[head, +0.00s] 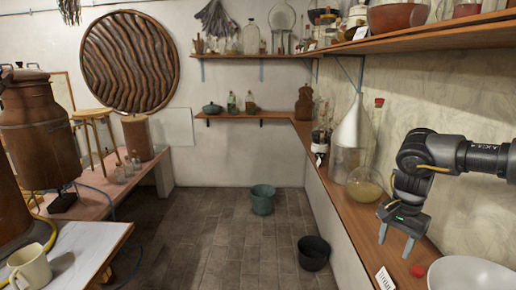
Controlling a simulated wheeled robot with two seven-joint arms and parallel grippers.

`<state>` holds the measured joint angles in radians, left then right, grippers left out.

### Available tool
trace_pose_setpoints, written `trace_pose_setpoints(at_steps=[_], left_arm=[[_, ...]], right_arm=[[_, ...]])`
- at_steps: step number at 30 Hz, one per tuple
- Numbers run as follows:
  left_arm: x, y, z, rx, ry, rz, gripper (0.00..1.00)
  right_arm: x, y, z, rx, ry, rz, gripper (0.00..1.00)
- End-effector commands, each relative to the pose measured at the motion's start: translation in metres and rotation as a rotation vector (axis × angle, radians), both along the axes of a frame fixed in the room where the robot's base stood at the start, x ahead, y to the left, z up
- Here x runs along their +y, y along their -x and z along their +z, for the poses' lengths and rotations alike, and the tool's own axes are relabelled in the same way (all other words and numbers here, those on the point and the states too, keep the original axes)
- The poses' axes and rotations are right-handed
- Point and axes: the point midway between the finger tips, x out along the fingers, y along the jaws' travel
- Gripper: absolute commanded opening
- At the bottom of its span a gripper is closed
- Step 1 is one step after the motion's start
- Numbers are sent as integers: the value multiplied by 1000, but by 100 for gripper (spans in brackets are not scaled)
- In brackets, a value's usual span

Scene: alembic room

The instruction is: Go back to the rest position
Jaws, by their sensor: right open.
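My right gripper (396,244) shows at the right, coming in from the right edge on a dark arm. It points down over the wooden counter on the right, with its two fingers apart and nothing between them. A round glass flask (365,187) with a red stopper stands just behind and left of it. A white bowl (470,276) sits in front and to the right of it, cut off by the frame. My left gripper does not show.
A white label card (385,279) stands at the counter's front edge. A white funnel (354,128) stands farther back. A shelf (420,41) runs above. A green bucket (262,200) and a black bucket (313,254) stand on the floor. A mug (30,267) is on the left table.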

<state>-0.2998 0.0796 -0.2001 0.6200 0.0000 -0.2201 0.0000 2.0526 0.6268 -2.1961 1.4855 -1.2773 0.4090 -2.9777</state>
Motion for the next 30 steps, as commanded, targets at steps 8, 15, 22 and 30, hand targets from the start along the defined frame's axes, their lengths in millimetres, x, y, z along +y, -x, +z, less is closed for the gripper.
trace_pose_setpoints(at_steps=[8, 15, 22, 30], left_arm=[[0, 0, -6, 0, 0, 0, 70], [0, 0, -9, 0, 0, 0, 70], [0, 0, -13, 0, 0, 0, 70], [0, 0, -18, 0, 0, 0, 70]], right_arm=[[58, 8, -14, 2, 1, 153, 50], [106, 22, -26, 2, 0, 281, 50], [150, 41, -38, 1, 1, 404, 50], [197, 71, -53, 2, 1, 548, 50]])
